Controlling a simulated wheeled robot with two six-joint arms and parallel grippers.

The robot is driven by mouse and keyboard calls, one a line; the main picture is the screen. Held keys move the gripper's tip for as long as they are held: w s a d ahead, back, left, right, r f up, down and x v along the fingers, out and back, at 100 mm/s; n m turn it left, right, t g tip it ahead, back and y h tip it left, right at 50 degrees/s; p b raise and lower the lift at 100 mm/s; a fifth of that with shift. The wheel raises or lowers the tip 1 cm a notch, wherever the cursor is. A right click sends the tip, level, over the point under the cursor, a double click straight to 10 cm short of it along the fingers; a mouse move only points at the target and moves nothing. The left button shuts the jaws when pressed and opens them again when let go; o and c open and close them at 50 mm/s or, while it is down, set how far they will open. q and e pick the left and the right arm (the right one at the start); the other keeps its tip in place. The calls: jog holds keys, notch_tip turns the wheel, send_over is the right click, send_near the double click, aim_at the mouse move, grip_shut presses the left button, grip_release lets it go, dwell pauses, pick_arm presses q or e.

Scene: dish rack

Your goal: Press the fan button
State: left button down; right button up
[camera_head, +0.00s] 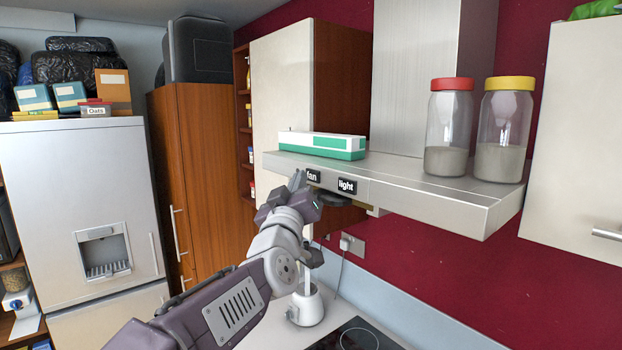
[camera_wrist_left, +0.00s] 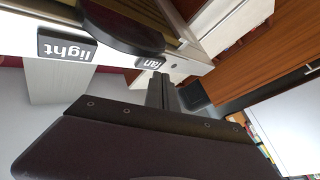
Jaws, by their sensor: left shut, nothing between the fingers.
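The fan button is a small black panel with white lettering (camera_head: 313,176) on the front edge of the steel range hood (camera_head: 420,197). A similar light button (camera_head: 347,186) sits to its right. In the left wrist view the fan button (camera_wrist_left: 150,63) and light button (camera_wrist_left: 67,45) appear upside down. My left gripper (camera_head: 297,181) is shut and empty, raised just left of the fan button in the head view. Its fingers (camera_wrist_left: 161,91) point toward the hood edge near the fan button in the left wrist view. I cannot tell whether they touch it. My right gripper is not in view.
A green and white box (camera_head: 322,146) and two jars, red-lidded (camera_head: 448,130) and yellow-lidded (camera_head: 503,130), stand on the hood. A dark rounded part (camera_wrist_left: 122,27) hangs under the hood. A white appliance (camera_head: 306,306) and a hob (camera_head: 358,336) are below.

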pick_arm(q)
jog(key=s+a+b, duration=0.2)
jog(key=a+b, duration=0.1)
jog(key=s+a+b, duration=0.1)
jog(key=a, duration=0.1)
jog(key=shift+s, duration=0.15)
